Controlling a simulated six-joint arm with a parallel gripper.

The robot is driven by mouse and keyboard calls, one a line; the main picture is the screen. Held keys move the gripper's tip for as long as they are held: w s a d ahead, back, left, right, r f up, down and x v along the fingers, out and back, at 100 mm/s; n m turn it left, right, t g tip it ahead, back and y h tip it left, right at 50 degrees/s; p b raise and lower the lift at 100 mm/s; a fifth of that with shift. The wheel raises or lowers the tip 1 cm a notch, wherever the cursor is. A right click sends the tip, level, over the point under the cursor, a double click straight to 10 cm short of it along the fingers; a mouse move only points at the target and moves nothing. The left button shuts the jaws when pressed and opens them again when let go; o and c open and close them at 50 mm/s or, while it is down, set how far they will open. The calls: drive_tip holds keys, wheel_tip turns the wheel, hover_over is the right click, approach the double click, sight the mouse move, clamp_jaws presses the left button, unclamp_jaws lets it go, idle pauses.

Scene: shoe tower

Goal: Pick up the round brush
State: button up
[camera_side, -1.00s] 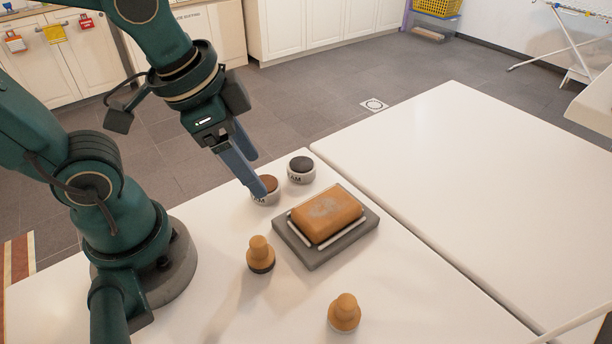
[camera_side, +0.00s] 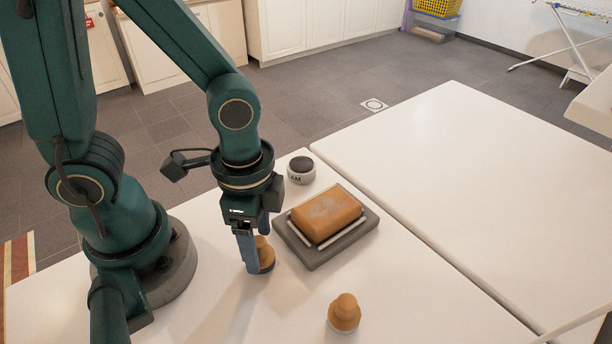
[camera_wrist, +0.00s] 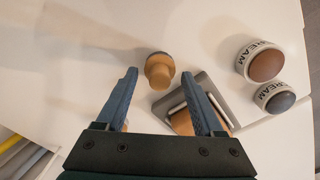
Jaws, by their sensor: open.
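One round brush (camera_side: 266,253), with a wooden knob handle and a dark base, stands upright on the white table, partly hidden behind my fingers in the side view. It also shows in the wrist view (camera_wrist: 159,70), between and just beyond my fingertips. A second round wooden brush (camera_side: 344,313) with a paler base stands nearer the front of the table. My gripper (camera_side: 252,266) points down beside the dark-based brush, its fingers low near the table. In the wrist view my gripper (camera_wrist: 159,77) is open, with nothing held. Whether a finger touches the brush I cannot tell.
A grey tray (camera_side: 313,260) bearing an orange-brown block (camera_side: 327,214) on pale bars lies close right of the brush. A dark-topped cream tin (camera_side: 301,169) stands behind it; a brown-topped tin (camera_wrist: 264,62) shows in the wrist view. The right table (camera_side: 470,200) is clear.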

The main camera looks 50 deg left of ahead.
sight(259, 241)
drive_tip(key=shift+f, duration=0.3)
clamp_jaws()
idle(0.3)
drive_tip(key=shift+r, duration=0.1)
drive_tip(key=shift+r, duration=0.85)
wheel_tip(259, 241, up, 2)
drive_tip(key=shift+r, duration=0.2)
drive_tip(key=a+r, duration=0.6)
drive_tip(key=a, duration=0.5)
drive_tip(key=shift+w+a+r, duration=0.15)
drive_tip(key=shift+a+r, duration=0.2)
drive_tip(key=shift+r, duration=0.05)
